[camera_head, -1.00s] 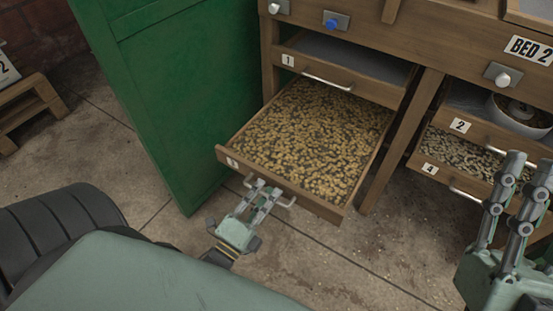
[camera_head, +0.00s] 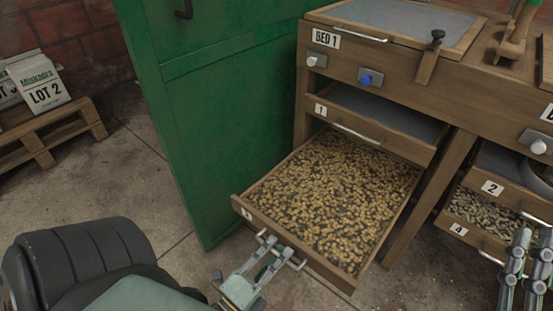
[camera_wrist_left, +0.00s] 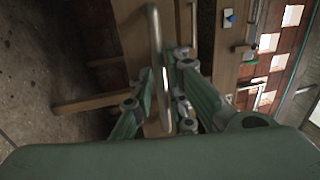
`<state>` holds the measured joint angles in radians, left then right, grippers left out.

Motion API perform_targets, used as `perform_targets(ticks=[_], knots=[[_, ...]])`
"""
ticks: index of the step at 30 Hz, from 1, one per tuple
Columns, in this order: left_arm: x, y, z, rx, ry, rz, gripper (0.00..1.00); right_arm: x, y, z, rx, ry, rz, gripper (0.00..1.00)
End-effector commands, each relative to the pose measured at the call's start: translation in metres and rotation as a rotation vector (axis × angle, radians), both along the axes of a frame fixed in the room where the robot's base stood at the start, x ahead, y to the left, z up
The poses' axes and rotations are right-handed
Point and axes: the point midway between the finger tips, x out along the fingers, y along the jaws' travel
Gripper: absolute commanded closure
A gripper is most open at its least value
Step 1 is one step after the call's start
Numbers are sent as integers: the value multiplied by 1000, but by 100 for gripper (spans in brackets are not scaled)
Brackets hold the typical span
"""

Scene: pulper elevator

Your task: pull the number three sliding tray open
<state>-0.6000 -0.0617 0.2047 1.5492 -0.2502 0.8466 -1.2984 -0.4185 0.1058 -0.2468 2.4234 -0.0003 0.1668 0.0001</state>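The number three sliding tray (camera_head: 300,256) stands far out from the wooden bench, full of yellowish beans. Its small number label (camera_head: 247,213) is at the left of its front board. My left gripper (camera_head: 279,246) is at the metal handle on that front. In the left wrist view the handle bar (camera_wrist_left: 158,60) runs between my left gripper's fingers (camera_wrist_left: 160,100), which are spread apart. Contact with the bar is unclear. My right gripper (camera_head: 530,240) is at the lower right edge, partly cut off, its fingers apart and empty.
Tray 1 (camera_head: 375,138) is just above, pushed further in. Trays 2 (camera_head: 505,193) and 4 (camera_head: 475,237) are at the right. A green panel (camera_head: 220,130) stands close on the left. A pallet with sacks (camera_head: 40,150) is at the far left.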

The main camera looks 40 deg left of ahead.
Motion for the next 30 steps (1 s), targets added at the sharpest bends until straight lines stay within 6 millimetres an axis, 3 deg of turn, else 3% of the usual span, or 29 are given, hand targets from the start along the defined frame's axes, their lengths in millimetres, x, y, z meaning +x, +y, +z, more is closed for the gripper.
perform_targets(ticks=[11,14,24,30], knots=[[-5,0,-1,0,-1,0,83,0,0,1,0,-1,0,60],[-18,0,-4,0,1,1,83,0,0,1,0,-1,0,60],[-87,0,-18,0,3,1,83,0,0,0,0,-1,0,60],[-112,0,-22,-1,1,1,83,0,0,0,0,-1,0,60]])
